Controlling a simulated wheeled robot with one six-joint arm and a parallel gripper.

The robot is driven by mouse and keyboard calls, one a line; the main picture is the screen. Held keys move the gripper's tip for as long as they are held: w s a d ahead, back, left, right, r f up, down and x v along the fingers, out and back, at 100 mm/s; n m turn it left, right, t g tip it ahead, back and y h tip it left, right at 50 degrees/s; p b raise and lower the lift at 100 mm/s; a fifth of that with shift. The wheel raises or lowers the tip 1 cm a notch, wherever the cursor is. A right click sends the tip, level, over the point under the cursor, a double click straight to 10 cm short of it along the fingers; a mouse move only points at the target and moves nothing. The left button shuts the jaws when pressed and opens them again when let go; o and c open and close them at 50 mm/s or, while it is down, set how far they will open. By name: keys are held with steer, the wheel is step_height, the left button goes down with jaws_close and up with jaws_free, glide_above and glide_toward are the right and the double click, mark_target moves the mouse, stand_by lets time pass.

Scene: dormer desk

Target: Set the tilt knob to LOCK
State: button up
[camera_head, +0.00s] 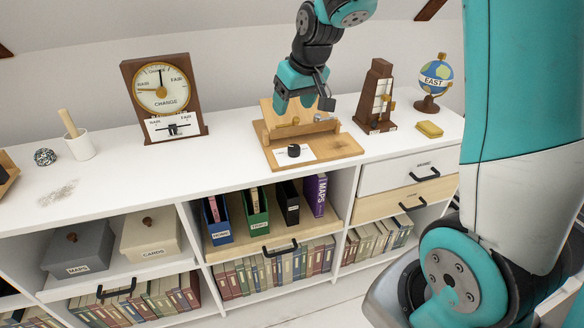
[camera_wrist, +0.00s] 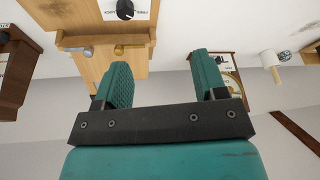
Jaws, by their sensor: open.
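The tilt knob (camera_head: 293,151) is a small black round knob on a white label plate (camera_head: 307,157) at the front of a wooden stand (camera_head: 345,146). It also shows at the top edge of the wrist view (camera_wrist: 125,9), with upside-down lettering on both sides, partly cut off. I cannot tell which way the knob points. My gripper (camera_head: 296,104) is open and empty, above the back part of the stand. It is apart from the knob. In the wrist view its two teal fingers (camera_wrist: 161,65) stand apart with nothing between them.
A barometer (camera_head: 162,98) stands left of the stand. A metronome-like wooden device (camera_head: 376,97), a yellow block (camera_head: 429,129) and a globe (camera_head: 434,78) stand to the right. A white cup (camera_head: 80,146) is far left. The white top (camera_head: 225,160) is clear between barometer and stand.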

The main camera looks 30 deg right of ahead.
steer(key=m+h, duration=0.1)
glide_toward(294, 147)
steer(key=x, duration=0.9)
steer(key=shift+w+f, duration=0.2)
steer(key=shift+f, duration=0.15)
steer(key=shift+c, duration=0.2)
steer(key=c, duration=0.9)
